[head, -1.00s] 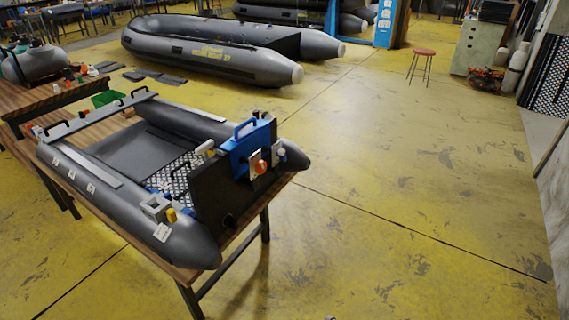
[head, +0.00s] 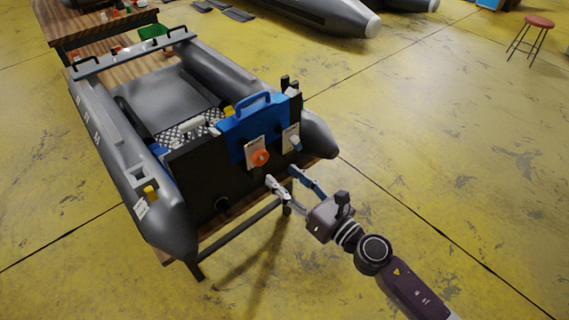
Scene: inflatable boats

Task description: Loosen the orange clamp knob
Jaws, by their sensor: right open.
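The orange clamp knob (head: 260,158) sits on a pale plate on the blue clamp bracket (head: 240,128), which hangs over the black transom (head: 205,170) of a small grey inflatable boat (head: 165,215). My right gripper (head: 288,176) comes in from the lower right. Its two fingers are spread open and empty, a little below and to the right of the knob, apart from it in the picture. A second plate with a pale blue-grey knob (head: 296,144) is right of the orange one. My left gripper is not in view.
The boat rests on a wooden table (head: 188,257) with dark legs. A green bin (head: 153,31) stands behind it. A larger grey boat (head: 330,12) and a red stool (head: 540,22) are farther back. The yellow floor at right is clear.

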